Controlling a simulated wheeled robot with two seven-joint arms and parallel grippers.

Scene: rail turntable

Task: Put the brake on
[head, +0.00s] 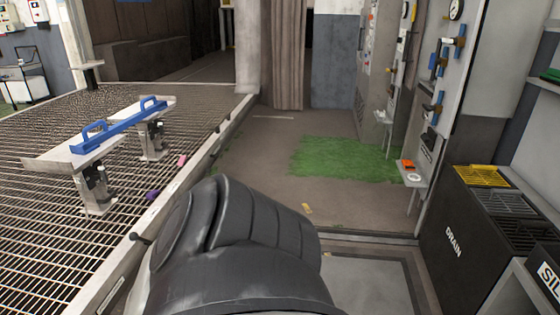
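Neither of my grippers shows in the head view. No part that I can clearly identify as a brake shows. A long blue bar (118,128) with two upright loop handles lies across two pale plates at the left. The plates stand on short metal posts (97,190) on a slatted metal grating. A small dark knob (139,238) shows at the grating's near right edge; I cannot tell what it belongs to. A dark part of my own body hides the lower middle.
The grating (50,235) fills the left, with a small purple item (152,194) and a pink item (183,160) on it. A green patch (345,160) marks open floor ahead. A wall shelf (413,179), a tool panel (455,70) and a dark DRAIN unit (450,235) bound the right.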

